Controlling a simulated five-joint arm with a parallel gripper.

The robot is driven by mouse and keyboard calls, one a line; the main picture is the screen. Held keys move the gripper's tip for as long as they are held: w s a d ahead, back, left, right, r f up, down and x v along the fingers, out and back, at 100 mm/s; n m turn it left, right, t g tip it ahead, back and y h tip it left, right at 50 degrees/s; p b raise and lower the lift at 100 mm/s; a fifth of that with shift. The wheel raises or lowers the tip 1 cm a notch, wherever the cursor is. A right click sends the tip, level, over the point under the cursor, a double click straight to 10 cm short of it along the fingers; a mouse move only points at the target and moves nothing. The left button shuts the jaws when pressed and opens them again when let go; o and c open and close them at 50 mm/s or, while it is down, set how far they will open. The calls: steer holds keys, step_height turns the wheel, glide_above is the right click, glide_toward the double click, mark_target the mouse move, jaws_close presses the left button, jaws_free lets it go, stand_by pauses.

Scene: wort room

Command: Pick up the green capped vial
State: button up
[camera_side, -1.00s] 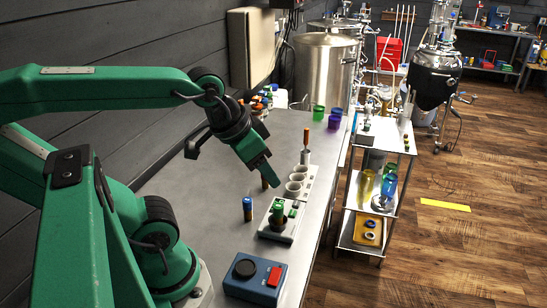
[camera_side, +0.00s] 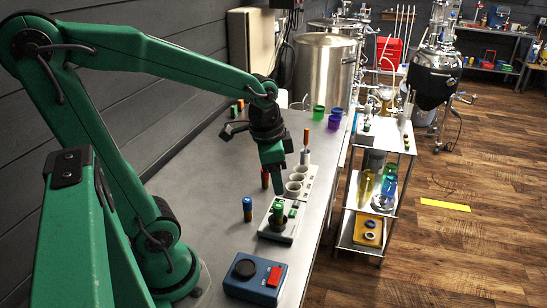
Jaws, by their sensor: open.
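The green capped vial (camera_side: 279,211) stands upright in a pale block (camera_side: 290,230) near the front right of the bench. My gripper (camera_side: 277,186) points down just above the vial's cap and looks slightly behind it. The jaws are open with nothing seen between them. Only one green finger shows clearly, so the exact gap to the cap cannot be told.
A blue capped vial (camera_side: 247,209) stands to the left, and a red capped vial (camera_side: 265,179) close behind-left of my gripper. A white rack with round holes (camera_side: 303,184) is behind-right. A blue control box (camera_side: 254,279) sits in front. The left bench is clear.

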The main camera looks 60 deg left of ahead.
mark_target(278, 205)
steer(key=a+f+m, duration=0.1)
steer(key=w+a+f+g, duration=0.1)
steer(key=f, duration=0.1)
steer(key=w+f+m+g, duration=0.1)
steer(key=f, duration=0.1)
steer(key=shift+a+m, duration=0.3)
steer(key=shift+a, duration=0.1)
steer(key=shift+f, duration=1.35)
steer(key=shift+f, duration=0.1)
steer(key=shift+f, duration=2.5)
jaws_close()
steer(key=shift+r, duration=0.25)
